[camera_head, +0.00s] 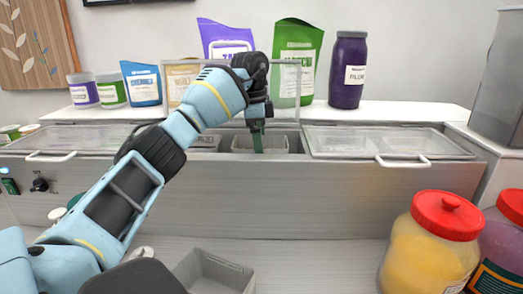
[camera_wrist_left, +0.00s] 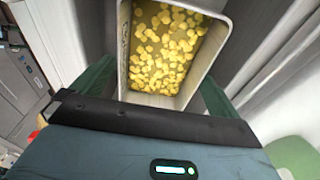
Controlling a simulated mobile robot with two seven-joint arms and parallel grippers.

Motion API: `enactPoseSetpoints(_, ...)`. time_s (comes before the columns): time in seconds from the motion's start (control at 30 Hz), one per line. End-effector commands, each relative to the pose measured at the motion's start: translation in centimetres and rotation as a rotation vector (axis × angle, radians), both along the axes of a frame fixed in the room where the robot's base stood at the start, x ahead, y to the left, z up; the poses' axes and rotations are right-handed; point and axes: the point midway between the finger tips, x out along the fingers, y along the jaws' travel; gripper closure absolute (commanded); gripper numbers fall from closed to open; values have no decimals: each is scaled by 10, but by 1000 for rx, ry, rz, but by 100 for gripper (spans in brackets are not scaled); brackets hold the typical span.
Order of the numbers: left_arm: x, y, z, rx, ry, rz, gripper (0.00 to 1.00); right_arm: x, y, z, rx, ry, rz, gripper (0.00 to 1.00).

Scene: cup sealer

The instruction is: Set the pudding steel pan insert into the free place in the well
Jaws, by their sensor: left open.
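The steel pan insert (camera_wrist_left: 185,99) holds many small yellow pieces and fills the top middle of the left wrist view. In the head view its pale rim (camera_head: 277,143) shows in the open middle section of the well (camera_head: 205,143). My left gripper (camera_head: 257,140) points down at the pan. In the left wrist view its dark green fingers (camera_wrist_left: 155,88) are open, one on each side of the pan's near end. I cannot tell whether they touch the pan. The pan's lower part is hidden. My right gripper is not in view.
The middle clear lid (camera_head: 290,92) stands raised; the left lid (camera_head: 70,140) and right lid (camera_head: 385,143) are closed. Bags and jars line the shelf behind. An empty grey container (camera_head: 228,268) stands in front; a red-lidded yellow jar (camera_head: 428,248) is at right.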

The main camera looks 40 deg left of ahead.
Motion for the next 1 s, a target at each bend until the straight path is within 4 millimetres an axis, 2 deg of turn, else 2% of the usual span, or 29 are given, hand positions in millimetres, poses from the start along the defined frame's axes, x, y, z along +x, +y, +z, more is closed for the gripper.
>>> enactPoseSetpoints(0.1,-1,2,28,-1,-5,1,0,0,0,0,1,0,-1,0)
enactPoseSetpoints(0.2,-4,4,51,1,-8,2,0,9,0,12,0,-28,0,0)
enactPoseSetpoints(0.3,-5,5,65,0,-8,2,0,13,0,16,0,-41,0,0)
enactPoseSetpoints(0.6,-6,8,82,0,-1,1,0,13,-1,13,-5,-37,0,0)
enactPoseSetpoints(1.0,-6,8,82,1,1,1,0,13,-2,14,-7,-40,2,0)
